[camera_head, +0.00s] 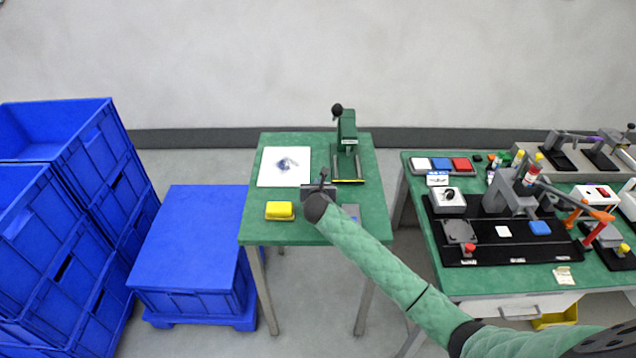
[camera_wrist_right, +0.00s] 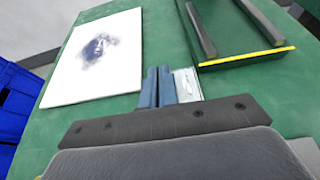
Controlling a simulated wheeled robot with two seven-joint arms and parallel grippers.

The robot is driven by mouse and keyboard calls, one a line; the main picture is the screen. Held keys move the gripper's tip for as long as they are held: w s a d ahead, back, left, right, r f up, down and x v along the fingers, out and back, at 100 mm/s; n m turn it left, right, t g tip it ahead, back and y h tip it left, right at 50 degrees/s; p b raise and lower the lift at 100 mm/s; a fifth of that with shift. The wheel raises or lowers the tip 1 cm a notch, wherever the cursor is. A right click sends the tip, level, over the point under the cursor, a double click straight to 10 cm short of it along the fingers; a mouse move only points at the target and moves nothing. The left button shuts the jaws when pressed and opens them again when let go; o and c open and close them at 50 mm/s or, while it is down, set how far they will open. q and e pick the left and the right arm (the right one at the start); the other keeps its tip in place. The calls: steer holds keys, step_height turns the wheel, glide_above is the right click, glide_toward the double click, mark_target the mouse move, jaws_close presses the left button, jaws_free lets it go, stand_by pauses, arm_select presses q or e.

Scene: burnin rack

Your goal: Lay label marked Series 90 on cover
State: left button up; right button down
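My right gripper (camera_head: 324,180) is over the small green table, between a white panel and a green hand press. In the right wrist view its two blue-grey fingers (camera_wrist_right: 158,87) are side by side, almost touching. A small pale piece with a light mark (camera_wrist_right: 187,84) shows just right of the fingers. I cannot read it, nor tell whether it touches them. The white panel (camera_head: 270,177) with a dark blue smudge lies flat at the table's left; it also shows in the wrist view (camera_wrist_right: 118,70). I cannot tell which thing is the cover. My left gripper is not in view.
The green press (camera_head: 347,130) stands at the back right of the green table (camera_head: 330,238), with a yellow strip at its front. A yellow block (camera_head: 280,210) and a grey piece (camera_head: 351,211) lie near the front. Blue crates (camera_head: 190,240) stand left; a crowded workbench (camera_head: 470,283) stands right.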

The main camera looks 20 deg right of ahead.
steer(key=shift+f, duration=0.1)
steer(key=c, duration=1.7)
jaws_free()
